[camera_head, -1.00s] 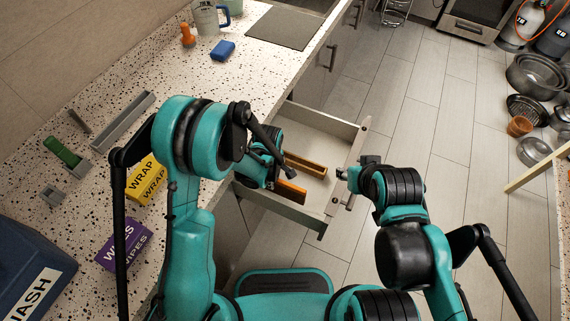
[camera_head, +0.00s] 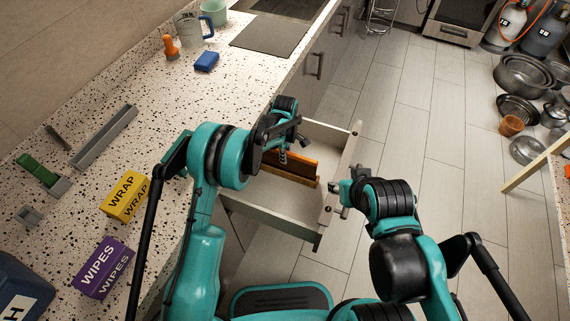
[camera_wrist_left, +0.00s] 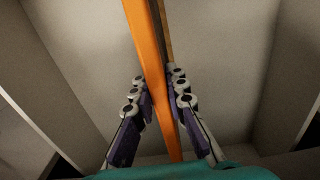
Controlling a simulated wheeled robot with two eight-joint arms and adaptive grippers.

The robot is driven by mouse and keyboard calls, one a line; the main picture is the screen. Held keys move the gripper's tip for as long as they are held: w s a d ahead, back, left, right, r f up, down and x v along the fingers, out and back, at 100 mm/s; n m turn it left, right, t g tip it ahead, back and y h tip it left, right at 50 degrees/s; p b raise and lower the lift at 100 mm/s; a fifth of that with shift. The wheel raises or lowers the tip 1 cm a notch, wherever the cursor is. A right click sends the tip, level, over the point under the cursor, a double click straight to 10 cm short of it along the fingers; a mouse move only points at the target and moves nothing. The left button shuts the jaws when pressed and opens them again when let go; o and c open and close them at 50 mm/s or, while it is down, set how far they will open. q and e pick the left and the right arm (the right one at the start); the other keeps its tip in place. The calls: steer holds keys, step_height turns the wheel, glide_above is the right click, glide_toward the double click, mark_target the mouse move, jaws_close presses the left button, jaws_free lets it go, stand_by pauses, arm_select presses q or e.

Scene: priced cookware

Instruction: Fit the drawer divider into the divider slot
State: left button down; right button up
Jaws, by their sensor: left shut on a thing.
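The orange drawer divider (camera_head: 298,166) is in the open drawer (camera_head: 280,205). My left gripper (camera_head: 287,150) is shut on it; in the left wrist view the fingers (camera_wrist_left: 159,100) press on both sides of the divider (camera_wrist_left: 152,70). A tan wooden strip (camera_wrist_left: 167,35), which looks like part of the divider slot, runs close along the divider's right side. I cannot tell whether the divider is seated in the slot or just above it; most of the slot is hidden. My right gripper (camera_head: 343,193) is at the drawer's front panel, its fingers too small to read.
The drawer's front panel (camera_head: 335,200) and side walls surround the divider. On the counter at the left are a yellow wrap box (camera_head: 125,195), a purple wipes box (camera_head: 103,267) and a grey tray (camera_head: 105,137). Pans stand on the floor at the right.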

arm_select(q)
steer(key=shift+f+b, duration=0.75)
steer(key=shift+f, duration=1.5)
steer(key=shift+f, duration=0.15)
steer(key=c, duration=1.5)
jaws_free()
steer(key=shift+c, duration=0.2)
